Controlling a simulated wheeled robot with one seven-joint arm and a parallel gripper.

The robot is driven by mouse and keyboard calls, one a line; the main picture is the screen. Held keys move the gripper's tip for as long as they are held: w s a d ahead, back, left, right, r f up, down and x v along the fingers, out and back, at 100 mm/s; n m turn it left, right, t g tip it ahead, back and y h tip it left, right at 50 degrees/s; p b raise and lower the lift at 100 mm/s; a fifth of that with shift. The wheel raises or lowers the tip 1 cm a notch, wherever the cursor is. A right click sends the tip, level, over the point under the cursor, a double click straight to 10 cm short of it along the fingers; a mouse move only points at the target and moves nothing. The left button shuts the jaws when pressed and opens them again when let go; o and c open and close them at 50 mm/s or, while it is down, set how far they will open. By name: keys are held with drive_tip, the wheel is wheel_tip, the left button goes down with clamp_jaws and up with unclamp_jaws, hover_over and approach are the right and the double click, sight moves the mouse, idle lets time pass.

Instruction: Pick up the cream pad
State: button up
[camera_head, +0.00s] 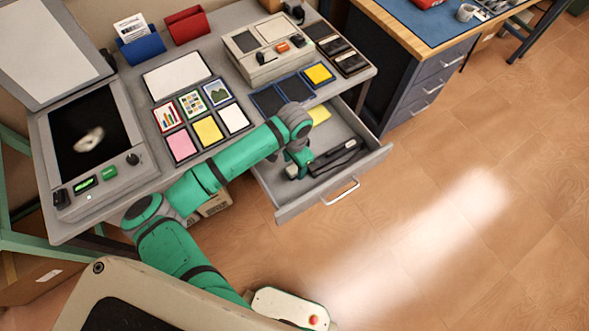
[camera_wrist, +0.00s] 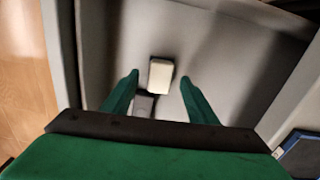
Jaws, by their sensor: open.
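My gripper (camera_wrist: 159,79) is open, with a gap on each side of the pad. In the head view my gripper (camera_head: 298,163) reaches down into the drawer (camera_head: 283,203) at its left part. I cannot make out the pad there; my arm and gripper seem to hide it.
A black object (camera_head: 336,157) lies in the drawer right of my gripper, and a yellow pad (camera_head: 319,114) lies at its back. The drawer front and handle (camera_head: 341,191) stick out over the floor. The desk above holds cards (camera_head: 208,130) and a grey device (camera_head: 270,48).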

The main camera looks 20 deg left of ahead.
drive_tip(key=shift+f, duration=1.2)
drive_tip(key=c, duration=1.1)
drive_tip(key=shift+o, duration=0.2)
drive_tip(key=shift+r, duration=0.15)
drive_tip(key=shift+w+r, duration=0.1)
drive_tip(key=shift+r, duration=0.45)
drive_tip(key=s+a+r, duration=0.1)
drive_tip(key=s+r, duration=1)
drive_tip(key=s, duration=0.3)
drive_tip(key=shift+r, duration=0.35)
